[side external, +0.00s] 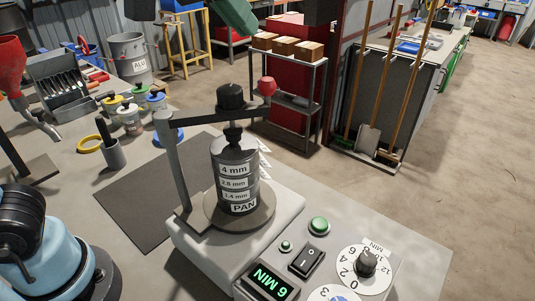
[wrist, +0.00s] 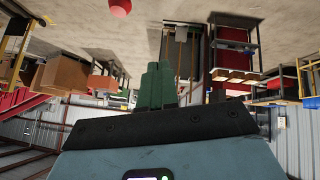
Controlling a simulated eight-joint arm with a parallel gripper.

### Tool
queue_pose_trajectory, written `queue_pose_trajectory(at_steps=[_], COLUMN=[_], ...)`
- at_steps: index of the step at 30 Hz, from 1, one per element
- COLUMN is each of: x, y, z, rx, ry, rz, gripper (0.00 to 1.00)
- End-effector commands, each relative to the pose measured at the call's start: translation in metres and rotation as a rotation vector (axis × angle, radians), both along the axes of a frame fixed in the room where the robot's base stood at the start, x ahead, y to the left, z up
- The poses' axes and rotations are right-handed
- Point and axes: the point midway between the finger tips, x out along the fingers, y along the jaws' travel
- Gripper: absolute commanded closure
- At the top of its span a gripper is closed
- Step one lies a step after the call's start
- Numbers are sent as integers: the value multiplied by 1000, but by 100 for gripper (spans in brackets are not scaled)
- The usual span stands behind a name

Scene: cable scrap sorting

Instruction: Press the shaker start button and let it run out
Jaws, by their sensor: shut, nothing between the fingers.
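The shaker (side external: 290,215) stands on the bench in the side view, with its sieve stack (side external: 236,170) labelled 4 mm down to PAN, clamped under a bar. A large green button (side external: 319,226) sits on its panel, beside a small green lamp or button (side external: 286,246), a black rocker switch (side external: 307,261) and a MIN dial (side external: 366,263). A lit green display (side external: 268,282) shows a digit and MIN, upside down. My gripper's green fingers (wrist: 158,85) are shut and empty in the wrist view. They seem to enter at the side view's top (side external: 235,15), above and away from the button.
A red clamp knob (side external: 267,86) sticks out at the bar's end; it also shows in the wrist view (wrist: 120,8). The space over the panel is clear.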

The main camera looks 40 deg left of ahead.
Motion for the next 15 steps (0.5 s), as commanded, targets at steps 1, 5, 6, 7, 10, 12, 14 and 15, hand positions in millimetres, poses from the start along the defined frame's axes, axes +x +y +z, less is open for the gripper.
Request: queue_pose_trajectory(at_steps=[1, 5, 6, 7, 10, 12, 14, 15], x=[4, 9, 10, 10, 8, 5, 2, 2], y=[-22, -67, -80, -90, -120, -141, -158, -157], z=[0, -1, -1, -1, -2, -3, -3, -11], rx=[-32, -121, -148, -166, -228, -270, -307, -312], ry=[-8, -26, -30, -32, -39, -42, -44, -44], rz=[4, 46, 57, 65, 86, 98, 108, 117], gripper=[100, 100, 100, 100, 100, 100, 100, 100])
